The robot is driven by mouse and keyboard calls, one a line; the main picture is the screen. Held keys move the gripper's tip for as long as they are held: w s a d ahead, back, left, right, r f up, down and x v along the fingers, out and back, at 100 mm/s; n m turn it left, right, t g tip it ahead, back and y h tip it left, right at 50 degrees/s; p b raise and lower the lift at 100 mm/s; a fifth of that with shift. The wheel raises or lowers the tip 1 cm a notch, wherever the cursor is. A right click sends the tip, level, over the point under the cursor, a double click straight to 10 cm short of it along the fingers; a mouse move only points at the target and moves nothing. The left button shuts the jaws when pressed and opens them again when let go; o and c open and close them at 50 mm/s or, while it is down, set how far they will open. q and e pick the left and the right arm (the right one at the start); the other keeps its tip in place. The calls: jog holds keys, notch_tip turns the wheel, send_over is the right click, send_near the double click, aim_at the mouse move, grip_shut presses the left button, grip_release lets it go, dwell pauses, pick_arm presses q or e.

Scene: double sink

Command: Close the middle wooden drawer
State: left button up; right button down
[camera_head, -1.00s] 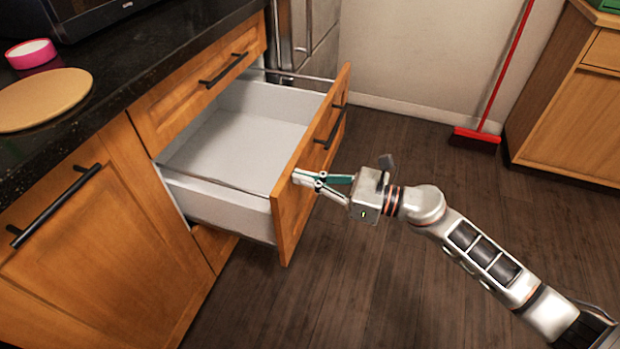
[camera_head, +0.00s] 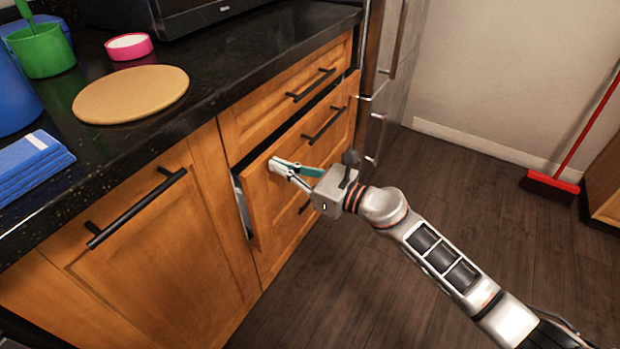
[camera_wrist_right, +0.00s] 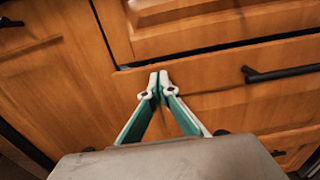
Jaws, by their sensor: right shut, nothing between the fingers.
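The middle wooden drawer (camera_head: 300,155) has a dark bar handle and stands out from the cabinet by a small gap. A strip of its grey side shows at its left edge. My right gripper (camera_head: 276,165) is shut and empty, its fingertips at the left part of the drawer's front. In the right wrist view, the shut fingertips (camera_wrist_right: 159,78) are against or very near the wooden front (camera_wrist_right: 215,100), below its top edge. The black handle (camera_wrist_right: 285,73) is to their right. My left gripper is not in view.
Above is the closed top drawer (camera_head: 285,95); to the left is a cabinet door (camera_head: 150,250). A red broom (camera_head: 550,186) stands at the right.

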aim_at(264, 158)
jog(key=x, duration=0.4)
jog(key=shift+f, duration=0.15)
jog(key=shift+w+a+b, duration=0.25)
jog(key=shift+a+b, duration=0.05)
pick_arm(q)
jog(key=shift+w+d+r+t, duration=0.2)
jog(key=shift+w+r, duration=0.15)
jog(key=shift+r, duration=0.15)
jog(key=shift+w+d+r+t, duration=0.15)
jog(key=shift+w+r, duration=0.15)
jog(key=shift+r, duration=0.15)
pick_arm(e)
jog(key=shift+r, duration=0.25)
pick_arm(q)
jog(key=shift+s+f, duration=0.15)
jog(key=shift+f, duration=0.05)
pick_arm(e)
jog(key=shift+r, duration=0.1)
